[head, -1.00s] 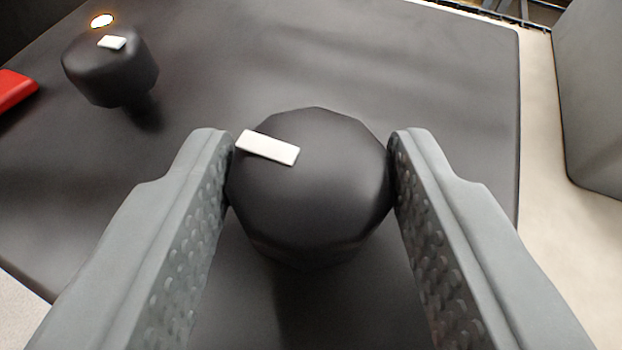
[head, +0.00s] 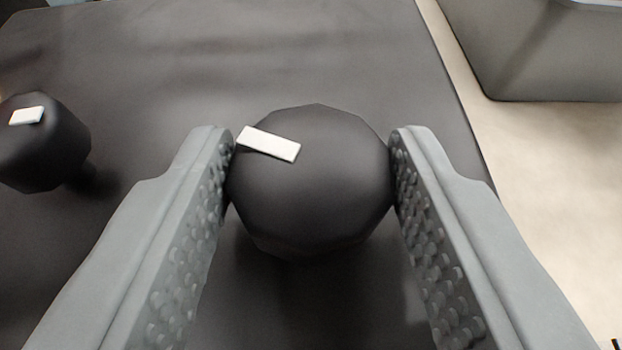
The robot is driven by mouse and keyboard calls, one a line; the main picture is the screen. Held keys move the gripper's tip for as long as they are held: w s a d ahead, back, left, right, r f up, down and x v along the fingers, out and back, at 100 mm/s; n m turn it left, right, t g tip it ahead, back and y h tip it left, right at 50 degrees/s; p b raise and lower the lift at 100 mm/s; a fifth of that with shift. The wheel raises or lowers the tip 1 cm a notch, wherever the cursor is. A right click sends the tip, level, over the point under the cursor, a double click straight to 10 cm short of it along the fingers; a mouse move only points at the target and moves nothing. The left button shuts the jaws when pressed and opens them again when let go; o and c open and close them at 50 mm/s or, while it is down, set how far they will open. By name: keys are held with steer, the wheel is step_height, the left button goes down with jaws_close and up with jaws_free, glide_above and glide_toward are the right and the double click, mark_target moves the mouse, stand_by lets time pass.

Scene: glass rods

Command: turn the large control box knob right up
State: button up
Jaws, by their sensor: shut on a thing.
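The large control box knob (head: 320,190) is a black, many-sided knob in the middle of the head view. A white marker bar (head: 268,144) lies on its top near the upper left edge, slanting slightly down to the right. My gripper (head: 311,165) is shut on this knob, with one grey finger pad touching each side. The knob stands on the dark top of the control box (head: 260,50). The knob's lower part and stem are hidden beneath it.
A smaller black knob (head: 45,150) with a white marker stands at the left edge, apart from my gripper. A grey box-shaped object (head: 540,55) stands at the upper right on a pale surface (head: 540,180). The panel around the held knob is clear.

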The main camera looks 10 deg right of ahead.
steer(key=m+h, duration=0.1)
steer(key=m+g+h, duration=0.1)
steer(key=m+h, duration=0.2)
steer(key=shift+w+a+g+h, duration=0.1)
steer(key=shift+a+g+h, duration=0.2)
steer(key=shift+a+h, duration=0.1)
steer(key=shift+w+m+g+h, duration=0.1)
steer(key=shift+m+g+h, duration=1)
steer(key=shift+m+h, duration=0.5)
steer(key=shift+m, duration=0.3)
steer(key=o, duration=1)
steer(key=shift+c, duration=0.2)
steer(key=v, duration=1.7)
steer(key=shift+a, duration=0.3)
steer(key=shift+r, duration=0.15)
